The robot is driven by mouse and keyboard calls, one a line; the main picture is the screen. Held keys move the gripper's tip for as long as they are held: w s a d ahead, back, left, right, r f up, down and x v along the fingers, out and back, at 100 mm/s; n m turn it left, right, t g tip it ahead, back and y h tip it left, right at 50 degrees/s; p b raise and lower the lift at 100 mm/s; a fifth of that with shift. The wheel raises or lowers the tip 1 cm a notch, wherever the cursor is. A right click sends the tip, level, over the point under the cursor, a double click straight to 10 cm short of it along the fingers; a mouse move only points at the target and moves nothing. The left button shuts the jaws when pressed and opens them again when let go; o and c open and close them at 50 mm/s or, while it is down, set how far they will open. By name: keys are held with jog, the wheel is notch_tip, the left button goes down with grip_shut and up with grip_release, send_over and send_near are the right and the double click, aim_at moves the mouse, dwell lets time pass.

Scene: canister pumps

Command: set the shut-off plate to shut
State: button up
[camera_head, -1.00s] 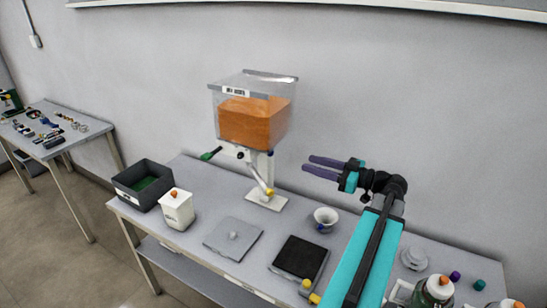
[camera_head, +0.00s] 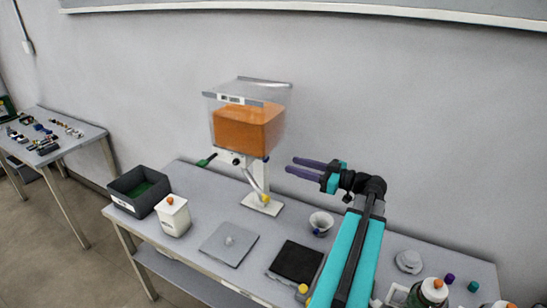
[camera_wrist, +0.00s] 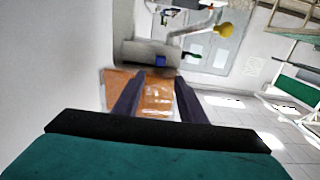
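A clear hopper with orange contents (camera_head: 243,128) stands on a white post at the back of the table. Below it, a green handle (camera_head: 205,161) sticks out to the left; I cannot tell for sure whether it belongs to the shut-off plate, or its setting. A lever with a yellow knob (camera_head: 265,199) hangs under the hopper; a yellow knob (camera_wrist: 224,30) also shows in the wrist view. My gripper (camera_head: 289,165) is open and empty, right of the hopper's lower part and apart from it. In the wrist view, orange shows between the open fingers (camera_wrist: 160,76).
On the table are a dark bin (camera_head: 123,198), a white canister (camera_head: 173,217), a grey plate with a knob (camera_head: 228,243), a black pad (camera_head: 296,262) and a white cup (camera_head: 320,224). Bottles (camera_head: 430,291) stand at the right. The wall is close behind the hopper.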

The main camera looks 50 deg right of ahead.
jog(key=p+x, duration=0.3)
jog(key=x, duration=0.6)
jog(key=shift+w+p, duration=0.25)
jog(key=shift+p, duration=0.15)
grip_shut()
